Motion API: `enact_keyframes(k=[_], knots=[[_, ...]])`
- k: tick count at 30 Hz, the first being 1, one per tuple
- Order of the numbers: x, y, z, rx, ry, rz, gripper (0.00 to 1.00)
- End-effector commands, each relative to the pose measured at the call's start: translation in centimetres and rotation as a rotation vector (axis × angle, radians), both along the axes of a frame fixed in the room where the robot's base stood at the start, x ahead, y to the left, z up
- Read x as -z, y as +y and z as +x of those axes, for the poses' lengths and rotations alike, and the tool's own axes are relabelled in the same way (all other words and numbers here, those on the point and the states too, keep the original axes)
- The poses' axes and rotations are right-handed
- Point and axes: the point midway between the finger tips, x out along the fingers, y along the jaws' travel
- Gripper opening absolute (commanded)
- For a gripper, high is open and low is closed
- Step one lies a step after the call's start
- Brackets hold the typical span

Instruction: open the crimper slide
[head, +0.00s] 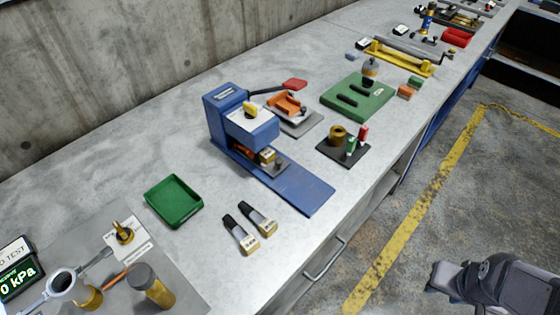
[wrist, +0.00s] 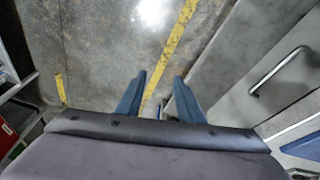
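The crimper is a blue press (head: 226,108) on the grey bench in the middle of the head view. A long blue base plate (head: 304,192) runs from it towards the bench's front edge. A small dark slide with a brass-coloured block (head: 267,156) sits low at the press's front opening, partly under the blue head with its yellow knob. I cannot tell how far the slide is out. In the wrist view my gripper (wrist: 158,78) has its two blue fingers apart with nothing between them. It is over the floor, away from the crimper. Part of my arm shows lower right in the head view.
Two black-and-brass dies (head: 241,233) and a green tray (head: 174,199) lie left of the base plate. A dark plate (head: 343,150) with small parts and a green fixture (head: 357,100) stand to the right. A drawer handle (head: 325,261) sticks out from the bench front.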

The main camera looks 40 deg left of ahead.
Motion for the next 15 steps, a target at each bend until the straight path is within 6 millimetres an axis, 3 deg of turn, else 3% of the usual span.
enact_keyframes(k=[3,7,12,15], knots=[[-0.8,6.8,3.7,-0.186,-0.164,0.046,0.34],[-2.3,15.9,5.7,-0.391,-0.348,0.15,0.34],[-5.0,27.4,4.0,-0.625,-0.529,0.334,0.34],[-6.4,32.5,1.6,-0.732,-0.6,0.441,0.34]])
